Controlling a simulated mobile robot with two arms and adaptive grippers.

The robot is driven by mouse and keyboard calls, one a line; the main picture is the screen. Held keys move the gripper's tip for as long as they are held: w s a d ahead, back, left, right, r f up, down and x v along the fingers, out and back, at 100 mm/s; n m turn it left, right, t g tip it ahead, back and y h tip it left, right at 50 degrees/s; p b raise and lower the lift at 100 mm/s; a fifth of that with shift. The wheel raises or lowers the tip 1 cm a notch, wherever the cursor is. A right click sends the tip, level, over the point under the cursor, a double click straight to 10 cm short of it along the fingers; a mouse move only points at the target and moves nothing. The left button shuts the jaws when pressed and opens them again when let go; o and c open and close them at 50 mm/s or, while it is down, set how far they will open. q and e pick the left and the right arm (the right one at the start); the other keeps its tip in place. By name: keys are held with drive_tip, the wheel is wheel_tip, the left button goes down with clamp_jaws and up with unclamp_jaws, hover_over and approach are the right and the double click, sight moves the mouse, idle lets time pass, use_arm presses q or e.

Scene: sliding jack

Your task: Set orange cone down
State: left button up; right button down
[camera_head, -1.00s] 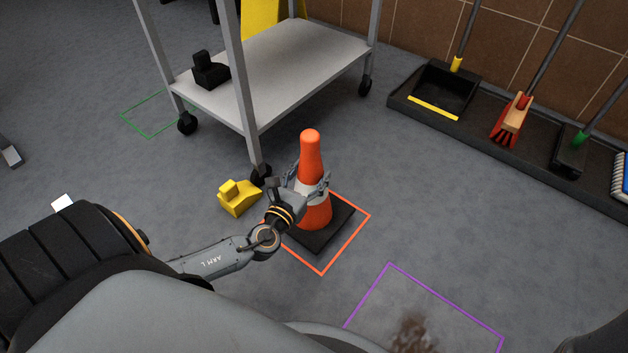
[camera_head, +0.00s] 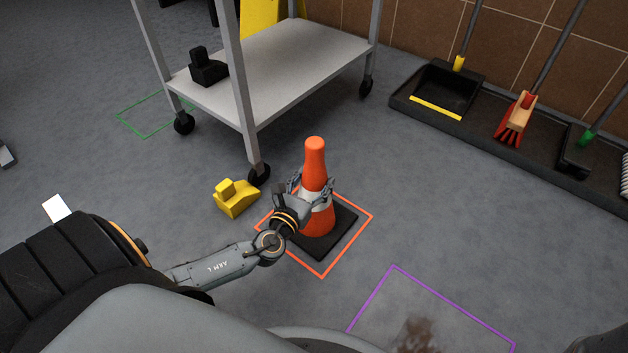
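The orange cone (camera_head: 315,158) has a white band and a square black base (camera_head: 325,246). It stands upright in the middle of the camera_head view, within the orange square outline (camera_head: 347,252) marked on the floor. The base looks to be on the floor or very close to it. My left gripper (camera_head: 316,195) reaches in from the left with its fingers around the cone at the white band. It looks shut on the cone. Part of the band is hidden behind the gripper. My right gripper is not in view.
A grey wheeled cart (camera_head: 280,72) stands behind the cone, with a black block (camera_head: 207,69) on its shelf. A yellow wheel chock (camera_head: 236,200) lies left of the cone. A purple outline (camera_head: 430,300) surrounds a brown stain. Brushes stand on a black rack (camera_head: 395,101) along the wall.

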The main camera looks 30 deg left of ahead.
use_arm(q)
drive_tip(key=o, duration=0.4)
drive_tip(key=shift+r, duration=0.15)
drive_tip(key=s+p, duration=0.1)
drive_tip(key=s, duration=0.3)
drive_tip(key=s+d+p, duration=0.1)
drive_tip(key=s, duration=0.3)
drive_tip(key=s+p, duration=0.2)
drive_tip(key=s, duration=0.2)
drive_tip(key=shift+d+r, duration=0.3)
